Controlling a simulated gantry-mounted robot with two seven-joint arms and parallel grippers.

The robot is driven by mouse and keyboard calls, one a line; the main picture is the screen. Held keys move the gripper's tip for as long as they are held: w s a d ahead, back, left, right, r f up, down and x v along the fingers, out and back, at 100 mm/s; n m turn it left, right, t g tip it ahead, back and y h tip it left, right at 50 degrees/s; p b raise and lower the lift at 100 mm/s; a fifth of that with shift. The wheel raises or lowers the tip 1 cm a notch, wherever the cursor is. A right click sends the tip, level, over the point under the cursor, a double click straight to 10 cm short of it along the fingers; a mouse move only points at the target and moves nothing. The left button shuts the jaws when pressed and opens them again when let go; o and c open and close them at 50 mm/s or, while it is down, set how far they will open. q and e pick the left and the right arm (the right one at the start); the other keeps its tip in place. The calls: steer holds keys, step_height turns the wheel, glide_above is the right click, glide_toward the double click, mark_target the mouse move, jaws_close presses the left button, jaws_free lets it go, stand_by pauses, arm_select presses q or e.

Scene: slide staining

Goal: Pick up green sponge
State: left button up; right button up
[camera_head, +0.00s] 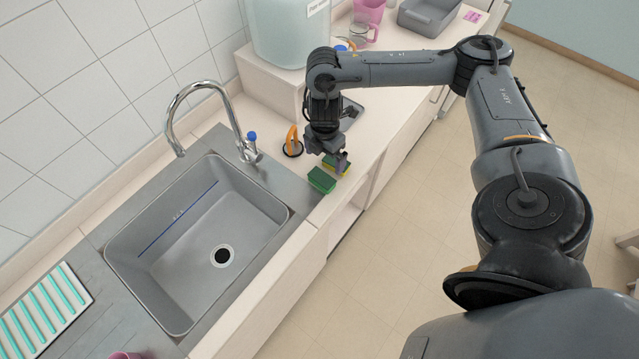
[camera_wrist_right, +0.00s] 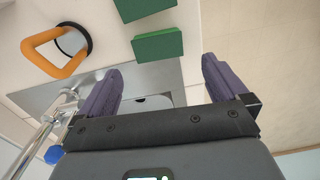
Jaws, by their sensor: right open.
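A green sponge (camera_head: 322,179) lies on the counter by the sink's right corner. A second sponge (camera_head: 337,168), green with yellow showing, lies just behind it, partly hidden by my right gripper (camera_head: 341,160). The right wrist view shows two green sponges, one (camera_wrist_right: 158,45) near the metal sink edge and another (camera_wrist_right: 143,8) cut off by the top edge. My right gripper (camera_wrist_right: 161,68) is open, its dark fingers apart with nothing between them. The nearer sponge appears beyond the fingertips, between their lines. My left gripper is not in view.
The grey sink (camera_head: 190,240) with a curved faucet (camera_head: 205,85) is left of the sponges. An orange handle on a dark round base (camera_head: 292,141) stands close to my right gripper. A raised block (camera_head: 268,88) bears a large clear container (camera_head: 290,32). The counter's front edge is close by.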

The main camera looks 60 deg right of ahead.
mark_target(322, 178)
steer(key=shift+w+a+f+b, duration=0.1)
steer(key=shift+w+f+b, duration=0.25)
steer(key=shift+f+b, duration=0.25)
step_height(322, 178, down, 3)
steer(key=shift+s+f+b, duration=0.1)
steer(key=shift+b, duration=0.55)
step_height(322, 178, down, 5)
steer(key=shift+a+r, duration=0.15)
steer(key=shift+f, duration=0.65)
steer(key=c, duration=0.7)
